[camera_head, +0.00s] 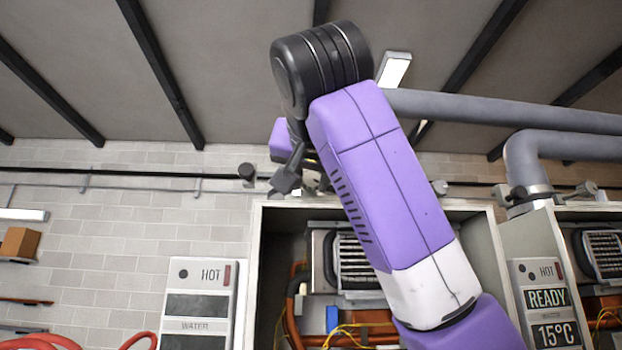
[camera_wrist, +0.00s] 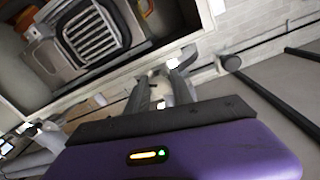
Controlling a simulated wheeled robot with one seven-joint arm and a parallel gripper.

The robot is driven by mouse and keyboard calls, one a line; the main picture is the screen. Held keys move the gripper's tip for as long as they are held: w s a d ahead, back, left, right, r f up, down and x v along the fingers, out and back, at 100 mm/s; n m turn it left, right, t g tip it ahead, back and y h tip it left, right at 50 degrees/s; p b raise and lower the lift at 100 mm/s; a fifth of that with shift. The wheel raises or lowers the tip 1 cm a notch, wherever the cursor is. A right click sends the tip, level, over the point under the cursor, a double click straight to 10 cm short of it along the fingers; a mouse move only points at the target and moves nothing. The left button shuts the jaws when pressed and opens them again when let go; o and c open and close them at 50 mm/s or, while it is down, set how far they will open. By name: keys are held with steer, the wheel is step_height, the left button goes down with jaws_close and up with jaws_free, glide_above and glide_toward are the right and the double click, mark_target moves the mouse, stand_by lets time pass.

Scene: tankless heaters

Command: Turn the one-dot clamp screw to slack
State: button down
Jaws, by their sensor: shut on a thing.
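My gripper (camera_wrist: 160,80) has its two grey fingers closed around a small pale piece (camera_wrist: 158,90) that looks like a clamp screw, just above the open heater cabinet. The fingers and the purple hand hide most of it, and no dot mark can be made out. In the head view my gripper (camera_head: 287,180) is partly behind my arm, at the top edge of the middle cabinet (camera_head: 257,240). My arm hides the pipe and clamp there.
A dark round knob (camera_head: 247,172) sits left of my gripper, and shows in the wrist view (camera_wrist: 229,63). Another clamp (camera_head: 535,192) rings the grey pipe (camera_head: 520,160) at right. The middle cabinet is open, showing a finned unit (camera_head: 355,262) and orange pipes.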

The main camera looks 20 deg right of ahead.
steer(key=n+b, duration=0.1)
steer(key=n, duration=0.4)
steer(key=shift+n, duration=0.3)
steer(key=n, duration=0.5)
steer(key=shift+d+n+t+b, duration=0.15)
steer(key=shift+n+t+b, duration=0.15)
steer(key=shift+b, duration=0.1)
steer(key=n, duration=0.5)
steer(key=shift+s+n+y, duration=0.1)
steer(key=shift+n+y, duration=0.2)
steer(key=n, duration=0.5)
steer(key=shift+p, duration=0.35)
steer(key=c, duration=1.1)
jaws_free()
